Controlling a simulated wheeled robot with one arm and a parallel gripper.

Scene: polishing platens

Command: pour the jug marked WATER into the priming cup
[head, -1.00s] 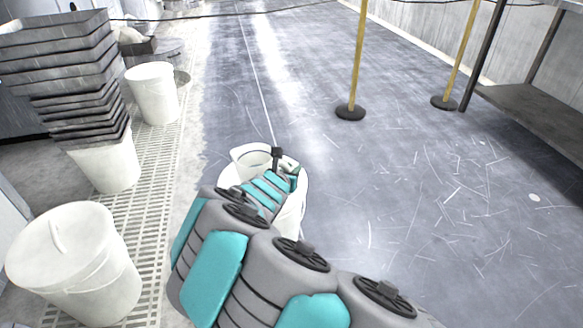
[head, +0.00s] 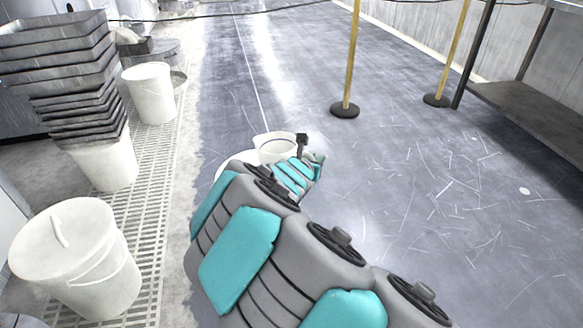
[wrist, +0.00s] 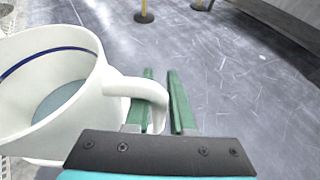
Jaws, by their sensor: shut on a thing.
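My gripper (head: 312,160) is shut on the handle of a white jug (head: 274,146). In the wrist view the jug (wrist: 95,100) fills the left side, its handle between the two green fingers of my gripper (wrist: 162,90). A blue line runs around its inside wall, and a grey-blue surface shows low inside. No WATER marking shows on the side facing me. In the head view, a white rounded surface (head: 232,160) shows beside my arm, mostly hidden; I cannot tell what it is. I cannot make out the priming cup.
Stacked grey trays (head: 60,75) rest on a white bucket (head: 105,165), with another white bucket (head: 150,95) beyond. Yellow posts (head: 351,60) and a metal shelf (head: 530,105) are at the right. The middle floor is open.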

